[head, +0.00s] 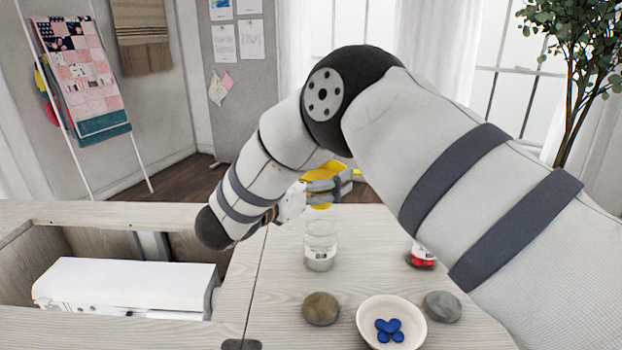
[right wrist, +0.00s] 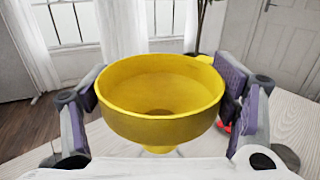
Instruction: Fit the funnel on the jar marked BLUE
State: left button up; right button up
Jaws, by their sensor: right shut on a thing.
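The yellow funnel (right wrist: 160,128) fills the middle of the right wrist view, wide mouth up and narrow spout below. My right gripper (right wrist: 162,82) is shut on its bowl, with a purple-padded finger on each side. In the head view the funnel (head: 322,170) shows partly behind my right gripper (head: 335,187), beyond the clear jar. The clear glass jar (head: 320,247) stands upright on the table with a white label, too small to read. The funnel is apart from it. My left gripper is not in view.
A jar with red contents (head: 421,258) stands to the right, partly hidden by my arm. Two stones (head: 320,309) (head: 442,306) flank a cream bowl (head: 366,318) holding several blue pieces in front. A white sewing machine (head: 125,284) lies in the cabinet recess at left.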

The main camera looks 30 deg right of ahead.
aim_at(320, 205)
jog(key=shift+d+f, duration=0.15)
jog(key=shift+f, duration=0.5)
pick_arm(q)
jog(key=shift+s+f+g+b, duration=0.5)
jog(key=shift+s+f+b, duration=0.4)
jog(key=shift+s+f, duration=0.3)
pick_arm(e)
jog(key=shift+f, duration=2.4)
jog(key=shift+f, duration=0.3)
jog(key=o, duration=1)
